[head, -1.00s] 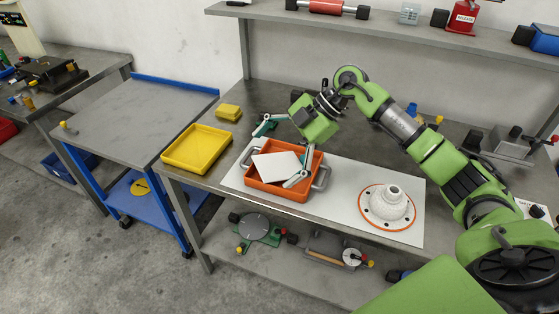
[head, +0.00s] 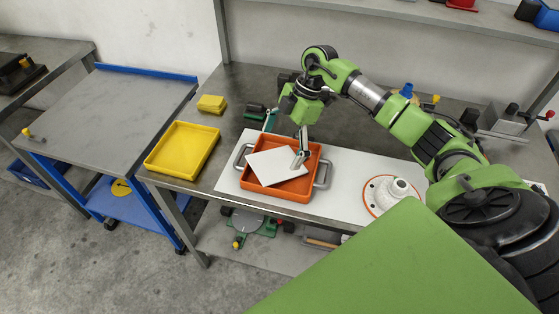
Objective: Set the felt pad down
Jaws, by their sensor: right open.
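The felt pad appears as a white square sheet (head: 273,165) lying askew in the orange tray (head: 265,188), which has grey handles. I cannot tell whether the whole pad rests flat on the tray floor. My right gripper (head: 285,141) is open above the back right of the tray. One finger reaches down at the pad's right part and covers a little of it; the other is behind the tray's back rim. Whether the near finger touches the pad is unclear. My left gripper is not in view.
The orange tray stands on a white mat (head: 342,193) on the grey bench. A yellow tray (head: 183,150) and a yellow block (head: 211,104) are to its left. A white domed part (head: 394,193) with an orange ring is to its right. A blue cart (head: 105,103) stands farther left.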

